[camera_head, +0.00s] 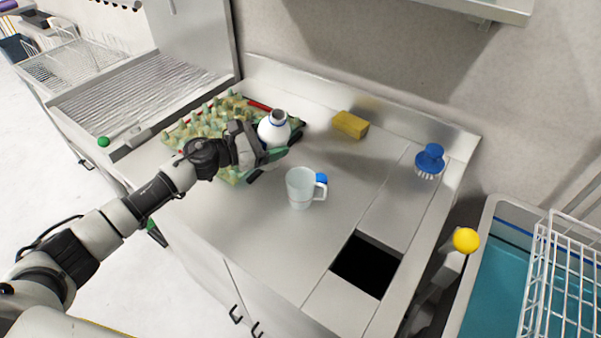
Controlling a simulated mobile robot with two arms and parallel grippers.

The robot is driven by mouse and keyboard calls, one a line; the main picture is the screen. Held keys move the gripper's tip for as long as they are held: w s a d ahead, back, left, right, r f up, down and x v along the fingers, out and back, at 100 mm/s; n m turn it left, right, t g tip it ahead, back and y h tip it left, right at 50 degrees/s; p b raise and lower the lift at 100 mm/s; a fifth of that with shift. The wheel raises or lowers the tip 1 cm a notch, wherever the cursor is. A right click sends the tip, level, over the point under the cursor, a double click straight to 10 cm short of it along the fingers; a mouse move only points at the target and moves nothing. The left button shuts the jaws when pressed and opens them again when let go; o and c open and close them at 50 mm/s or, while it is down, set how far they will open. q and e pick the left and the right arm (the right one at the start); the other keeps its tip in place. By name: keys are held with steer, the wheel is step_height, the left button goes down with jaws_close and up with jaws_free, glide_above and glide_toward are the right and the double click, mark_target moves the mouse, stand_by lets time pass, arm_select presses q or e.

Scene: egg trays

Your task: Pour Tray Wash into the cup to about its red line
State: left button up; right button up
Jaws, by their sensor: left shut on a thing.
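My left gripper (262,151) is shut on a white bottle (273,129) with a dark grey top and a thin blue band. The bottle looks roughly upright, its top pointing up; its label is not readable, and the fingers hide its lower part. I cannot tell whether its base touches the counter. The clear, whitish cup (299,188) stands upright on the steel counter, to the right of and nearer than the bottle, apart from it. Its handle is on the right. I cannot make out its red line or any liquid in it. My right gripper is not in view.
A green egg tray (232,178) lies behind my left gripper. A yellow sponge (350,125) and blue brush (430,160) are at the back. A small blue object (321,178) is behind the cup. A square opening (366,264) is in the counter at front right.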

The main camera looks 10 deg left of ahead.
arm_select(q)
steer(key=m, duration=0.1)
steer(key=m+p, duration=0.1)
steer(key=shift+s+d+m+y+p, duration=0.25)
steer(key=shift+d+m+y+p, duration=0.05)
steer(key=shift+d+m+p, duration=0.1)
steer(key=shift+w+a+f+m+y, duration=0.1)
steer(key=shift+a+f+m+y, duration=0.2)
steer(key=shift+m, duration=0.5)
steer(key=shift+w+a+r+m+p, duration=0.2)
steer(key=shift+r+m+p, duration=0.2)
steer(key=shift+m+p, duration=0.5)
step_height(320, 180, down, 3)
steer(key=shift+a+r+m+y+b, duration=0.1)
steer(key=shift+m+y+b, duration=0.25)
steer(key=shift+b, duration=0.6)
steer(key=shift+w+f+m, duration=0.15)
steer(key=shift+f+m, duration=0.2)
steer(key=shift+w+a+r, duration=0.1)
steer(key=shift+r, duration=0.1)
steer(key=shift+f+m+y, duration=0.25)
steer(key=shift+m, duration=0.35)
steer(key=shift+r+t+p, duration=0.25)
steer(key=shift+t+p, duration=0.05)
steer(key=shift+p, duration=0.15)
steer(key=shift+s+d+r+m+y+p, duration=0.2)
steer(key=shift+r+m+y+p, duration=0.1)
steer(key=shift+r+m+p, duration=0.3)
